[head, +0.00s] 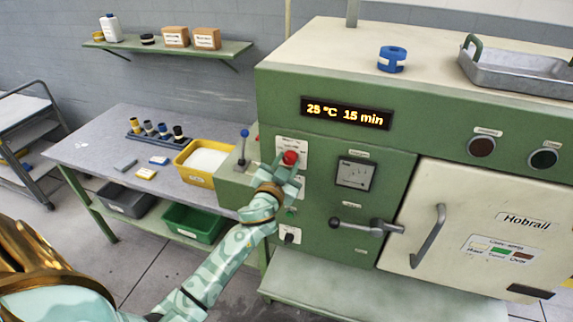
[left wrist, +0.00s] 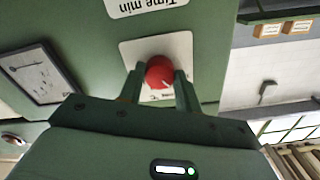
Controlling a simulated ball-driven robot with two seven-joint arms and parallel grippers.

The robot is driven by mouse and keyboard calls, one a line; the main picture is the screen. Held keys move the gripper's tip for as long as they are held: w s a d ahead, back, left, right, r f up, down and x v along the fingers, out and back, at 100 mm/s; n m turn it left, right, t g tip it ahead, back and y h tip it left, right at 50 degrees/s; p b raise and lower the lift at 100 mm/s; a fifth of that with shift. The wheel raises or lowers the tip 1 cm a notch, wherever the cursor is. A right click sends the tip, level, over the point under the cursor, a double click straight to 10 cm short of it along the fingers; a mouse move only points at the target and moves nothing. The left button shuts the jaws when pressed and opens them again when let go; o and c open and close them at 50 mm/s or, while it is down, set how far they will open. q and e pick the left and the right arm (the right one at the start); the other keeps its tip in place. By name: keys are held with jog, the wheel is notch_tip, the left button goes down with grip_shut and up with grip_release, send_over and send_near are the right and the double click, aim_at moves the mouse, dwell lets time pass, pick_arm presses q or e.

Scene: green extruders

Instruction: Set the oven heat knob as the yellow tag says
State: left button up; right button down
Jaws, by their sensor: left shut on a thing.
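The green oven's red knob (head: 290,158) sits on a white plate on the front panel, left of the dial gauge. The knob shows close up in the left wrist view (left wrist: 159,72), with a white pointer mark on its face. My left gripper (head: 289,169) is shut on this knob, one finger on each side. The plate's lettering is mostly hidden by the gripper. The display (head: 345,113) above reads about 25 °C and 15 min. A plate marked "Time min" (left wrist: 147,5) shows in the wrist view. I cannot make out a readable yellow tag. My right gripper is not in view.
A lever handle (head: 366,226) and the oven door handle (head: 428,236) stick out to the right of my left arm. A blue-topped lever (head: 243,146) stands left of the knob. A yellow bin (head: 203,162) and small blocks lie on the side table (head: 92,152).

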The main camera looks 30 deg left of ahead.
pick_arm(q)
jog(key=m, duration=0.5)
jog(key=shift+m, duration=0.3)
jog(key=m, duration=0.5)
jog(key=shift+m+p, duration=0.3)
jog(key=o, duration=1)
jog(key=b+v, duration=0.2)
jog(key=v, duration=1.4)
jog(key=shift+s+d+r, duration=0.1)
jog(key=shift+s+d, duration=0.05)
